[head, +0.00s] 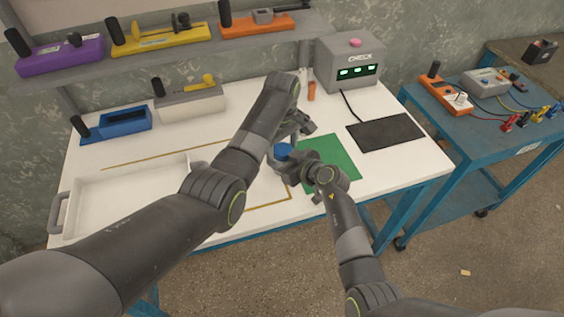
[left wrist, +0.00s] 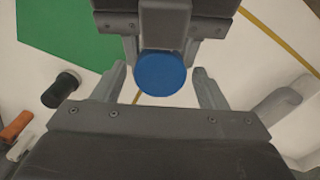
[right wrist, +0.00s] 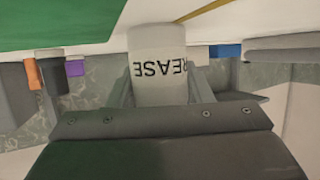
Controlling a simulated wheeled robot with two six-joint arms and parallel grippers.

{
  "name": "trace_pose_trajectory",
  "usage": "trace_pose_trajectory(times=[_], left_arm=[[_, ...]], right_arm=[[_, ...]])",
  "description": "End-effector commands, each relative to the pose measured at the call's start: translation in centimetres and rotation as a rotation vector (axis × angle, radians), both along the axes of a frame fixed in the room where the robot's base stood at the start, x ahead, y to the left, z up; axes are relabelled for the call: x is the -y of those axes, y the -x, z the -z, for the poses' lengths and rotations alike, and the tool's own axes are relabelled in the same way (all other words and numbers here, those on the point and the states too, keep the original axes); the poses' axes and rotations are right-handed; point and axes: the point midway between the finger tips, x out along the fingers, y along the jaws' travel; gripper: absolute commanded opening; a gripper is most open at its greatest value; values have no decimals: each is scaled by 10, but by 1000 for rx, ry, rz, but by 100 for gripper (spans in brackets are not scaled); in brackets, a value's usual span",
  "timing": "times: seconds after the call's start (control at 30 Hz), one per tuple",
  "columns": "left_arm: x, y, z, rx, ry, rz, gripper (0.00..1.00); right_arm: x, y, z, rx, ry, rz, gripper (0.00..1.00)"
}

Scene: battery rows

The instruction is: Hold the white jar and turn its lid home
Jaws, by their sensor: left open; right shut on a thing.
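The white jar (right wrist: 158,50) carries a black label ending in "REASE", seen upside down in the right wrist view. My right gripper (right wrist: 157,88) is shut on its sides. The round blue lid (left wrist: 161,74) shows from above in the left wrist view and also in the head view (head: 283,151). It hides the jar beneath it, so I cannot tell how it sits on the jar. My left gripper (left wrist: 162,84) is open over the lid, one finger on each side, with gaps visible. In the head view the arms partly cover the jar.
A green mat (head: 336,160) and a black pad (head: 386,133) lie on the white table. A white tray (head: 120,178) stands at left. The grey CHECK box (head: 350,62) and an orange-and-black item (head: 311,90) are behind.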

Motion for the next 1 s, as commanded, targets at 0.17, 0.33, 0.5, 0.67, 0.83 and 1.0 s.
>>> trace_pose_trajectory(times=[0.17, 0.33, 0.5, 0.67, 0.83, 1.0], left_arm=[[0, 0, 2, 0, 0, 0, 66], [0, 0, 2, 0, 0, 0, 60], [0, 0, 2, 0, 0, 0, 38], [0, 0, 2, 0, 0, 1, 21], [0, 0, 2, -1, 0, 101, 21], [0, 0, 2, -1, 0, 255, 21]], right_arm=[[0, 0, 0, -1, 1, 0, 0], [0, 0, 0, -1, 1, 0, 0], [0, 0, 0, -1, 1, 0, 0], [0, 0, 0, -1, 1, 0, 0], [0, 0, 0, -1, 1, 0, 0], [0, 0, 0, -1, 1, 0, 0]])
